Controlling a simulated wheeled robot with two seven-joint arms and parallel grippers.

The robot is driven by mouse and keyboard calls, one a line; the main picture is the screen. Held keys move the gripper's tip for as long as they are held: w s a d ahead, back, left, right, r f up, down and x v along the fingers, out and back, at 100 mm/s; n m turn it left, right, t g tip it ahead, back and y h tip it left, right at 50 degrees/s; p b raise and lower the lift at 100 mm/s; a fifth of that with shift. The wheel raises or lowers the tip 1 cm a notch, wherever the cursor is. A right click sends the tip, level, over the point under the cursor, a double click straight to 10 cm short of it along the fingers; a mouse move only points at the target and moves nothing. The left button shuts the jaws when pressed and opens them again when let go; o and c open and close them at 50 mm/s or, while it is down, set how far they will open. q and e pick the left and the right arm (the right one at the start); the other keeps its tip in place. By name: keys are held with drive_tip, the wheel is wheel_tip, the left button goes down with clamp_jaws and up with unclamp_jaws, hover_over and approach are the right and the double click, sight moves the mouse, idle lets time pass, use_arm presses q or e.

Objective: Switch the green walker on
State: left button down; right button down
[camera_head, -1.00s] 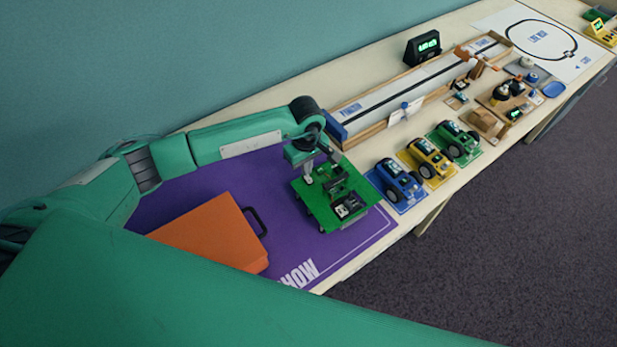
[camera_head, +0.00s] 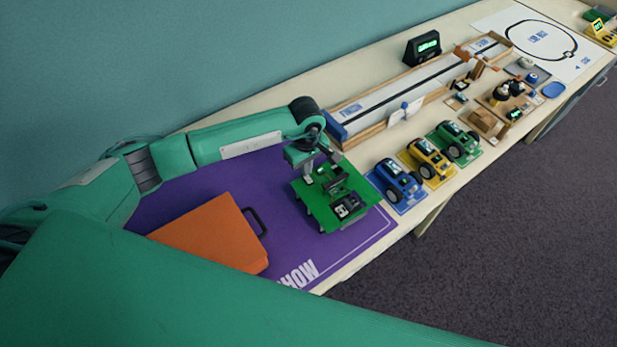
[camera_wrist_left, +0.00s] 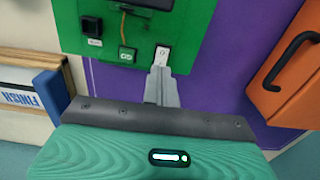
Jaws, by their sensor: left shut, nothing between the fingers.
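The green walker (camera_head: 327,215) is a flat green board on short legs, with dark electronics on top. It stands on the purple mat (camera_head: 290,245). In the left wrist view its board (camera_wrist_left: 108,62) shows a white rocker switch (camera_wrist_left: 162,56) near the edge, a small green button (camera_wrist_left: 127,55) and a black part (camera_wrist_left: 91,27). My left gripper (camera_head: 307,178) is shut and empty at the walker's left edge. In the left wrist view its fingertips (camera_wrist_left: 161,72) are right at the near end of the switch; I cannot tell whether they touch. My right gripper is out of view.
An orange case (camera_head: 215,235) with a dark handle lies on the mat left of the walker. Blue (camera_head: 397,185), yellow (camera_head: 427,160) and green (camera_head: 455,143) toy cars stand to the right. A wood-edged track (camera_head: 400,98) runs behind them.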

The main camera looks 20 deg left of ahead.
use_arm(q)
drive_tip(key=shift+f+b, duration=1)
idle(0.9)
drive_tip(key=shift+s+r, duration=0.1)
drive_tip(key=shift+r+p, duration=0.4)
drive_tip(key=shift+r, duration=0.15)
drive_tip(key=shift+r+p, duration=1)
drive_tip(key=shift+r, duration=1.9)
